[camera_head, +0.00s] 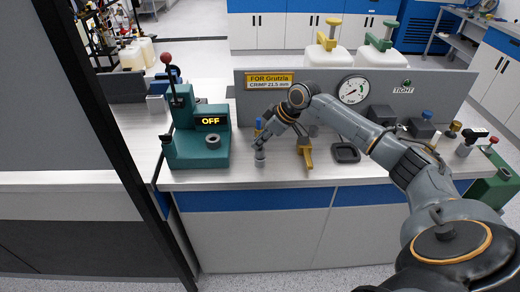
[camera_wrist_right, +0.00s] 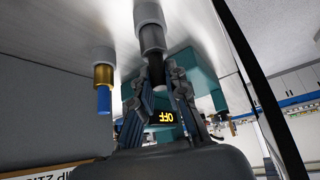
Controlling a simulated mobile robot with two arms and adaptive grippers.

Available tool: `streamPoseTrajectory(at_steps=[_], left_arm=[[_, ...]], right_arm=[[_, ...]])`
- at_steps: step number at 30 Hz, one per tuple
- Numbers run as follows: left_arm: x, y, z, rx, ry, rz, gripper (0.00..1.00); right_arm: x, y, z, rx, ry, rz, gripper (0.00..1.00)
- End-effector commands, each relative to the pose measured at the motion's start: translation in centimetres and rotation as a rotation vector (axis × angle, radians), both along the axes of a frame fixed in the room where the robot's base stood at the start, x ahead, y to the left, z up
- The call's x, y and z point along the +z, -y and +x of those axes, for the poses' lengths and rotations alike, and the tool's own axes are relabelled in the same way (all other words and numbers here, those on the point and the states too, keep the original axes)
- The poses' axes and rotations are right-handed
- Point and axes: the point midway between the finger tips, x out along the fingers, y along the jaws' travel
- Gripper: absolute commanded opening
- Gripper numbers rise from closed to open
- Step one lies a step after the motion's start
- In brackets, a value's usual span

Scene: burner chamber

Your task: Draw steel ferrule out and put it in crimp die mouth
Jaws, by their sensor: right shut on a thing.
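My right gripper (camera_head: 261,142) reaches down from the right at the middle of the bench. In the wrist view, which is upside down, the right gripper (camera_wrist_right: 166,82) is shut on the dark end of the steel ferrule (camera_wrist_right: 152,39). The ferrule's grey body stands upright at a pale grey round holder (camera_wrist_right: 148,13); how deep it sits is hard to tell. The holder also shows in the head view (camera_head: 259,160). The teal press (camera_head: 198,155) stands left of the gripper, with a small grey ring (camera_head: 213,139), possibly the crimp die mouth. My left gripper is out of view.
A brass piece with a blue end (camera_wrist_right: 104,88) stands in another holder close beside the ferrule. A yellow-brass fixture (camera_head: 305,152) and a black tray (camera_head: 346,153) are to the right. A grey panel with a gauge (camera_head: 353,90) stands behind. Bench between press and gripper is clear.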

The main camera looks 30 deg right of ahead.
Motion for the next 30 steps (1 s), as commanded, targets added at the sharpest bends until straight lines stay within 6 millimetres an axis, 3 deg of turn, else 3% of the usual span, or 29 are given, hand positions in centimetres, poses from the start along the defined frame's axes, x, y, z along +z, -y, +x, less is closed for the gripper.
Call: streamPoseTrajectory(at_steps=[8, 12, 21, 27, 30], left_arm=[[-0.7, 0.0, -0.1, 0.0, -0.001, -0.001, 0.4], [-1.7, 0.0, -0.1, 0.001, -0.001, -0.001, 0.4], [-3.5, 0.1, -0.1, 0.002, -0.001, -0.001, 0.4], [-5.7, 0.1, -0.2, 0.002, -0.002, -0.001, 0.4], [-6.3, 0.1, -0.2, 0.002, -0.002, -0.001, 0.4]], right_arm=[[1.1, 0.0, 0.1, 0.001, 0.005, 0.0, 0.0], [2.9, 0.0, 0.2, 0.001, 0.007, 0.001, 0.0], [9.1, 2.5, -4.7, -0.002, 0.005, -0.005, 0.0], [10.8, 4.8, -9.4, -0.003, -0.002, -0.007, 0.0], [11.7, 5.4, -10.8, -0.001, -0.001, -0.006, 0.0]])
